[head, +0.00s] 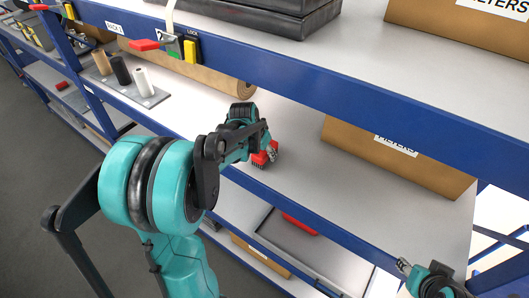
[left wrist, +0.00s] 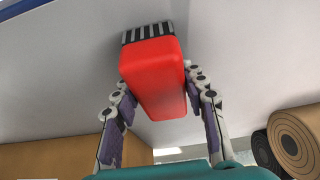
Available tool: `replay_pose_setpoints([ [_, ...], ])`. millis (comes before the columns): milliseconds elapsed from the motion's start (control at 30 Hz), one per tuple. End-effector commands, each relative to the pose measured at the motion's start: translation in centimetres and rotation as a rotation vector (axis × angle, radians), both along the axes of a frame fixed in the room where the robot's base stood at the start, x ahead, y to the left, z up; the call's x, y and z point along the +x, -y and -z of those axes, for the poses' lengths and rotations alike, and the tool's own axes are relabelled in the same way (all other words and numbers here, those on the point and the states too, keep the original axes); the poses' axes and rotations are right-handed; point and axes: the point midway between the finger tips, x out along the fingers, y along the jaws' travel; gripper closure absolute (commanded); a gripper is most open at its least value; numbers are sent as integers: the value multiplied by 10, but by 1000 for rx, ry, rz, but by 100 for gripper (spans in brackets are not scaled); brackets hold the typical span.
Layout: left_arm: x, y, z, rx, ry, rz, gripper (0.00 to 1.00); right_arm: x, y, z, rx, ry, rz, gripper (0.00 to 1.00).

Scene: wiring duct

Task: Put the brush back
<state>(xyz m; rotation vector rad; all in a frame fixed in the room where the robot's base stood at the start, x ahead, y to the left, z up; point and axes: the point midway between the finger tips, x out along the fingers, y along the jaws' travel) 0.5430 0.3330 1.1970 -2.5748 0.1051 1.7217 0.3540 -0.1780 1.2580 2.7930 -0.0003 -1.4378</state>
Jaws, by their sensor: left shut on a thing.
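The brush has a red block body and dark striped bristles. It shows large in the left wrist view (left wrist: 152,75), with the bristle end toward the pale grey shelf surface. In the head view the brush (head: 259,160) is a small red piece over the middle shelf (head: 290,170). My left gripper (head: 268,153) is shut on the brush, one finger on each side of the red body. I cannot tell whether the bristles touch the shelf. My right gripper (head: 404,267) is at the lower right, away from the brush; its jaw opening is unclear.
A brown roll (head: 215,78) lies behind my left gripper, and a labelled cardboard box (head: 390,155) stands to its right. Blue shelf beams (head: 330,85) run above and below. A plate with several upright cylinders (head: 140,95) is at left. A grey tray (head: 330,262) sits below, with a red item (head: 299,225).

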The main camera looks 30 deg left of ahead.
Motion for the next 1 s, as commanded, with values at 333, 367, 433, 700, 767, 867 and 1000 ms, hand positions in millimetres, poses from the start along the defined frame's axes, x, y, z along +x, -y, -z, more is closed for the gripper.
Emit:
replay_pose_setpoints([
  [333,0,0,4,0,0,0,89,0,0,3,0,0,0,60],
  [367,0,0,5,0,0,0,89,0,0,4,0,0,0,60],
  [433,0,0,4,0,0,0,39,0,0,3,0,0,0,60],
  [700,0,0,3,0,0,0,37,0,0,2,0,0,0,60],
  [767,0,0,2,0,0,0,37,0,0,1,0,0,0,60],
  [867,-2,0,-4,0,0,-1,37,0,0,-2,0,0,0,60],
  [1000,-12,-1,-27,0,0,-2,37,0,0,-4,0,0,0,60],
])
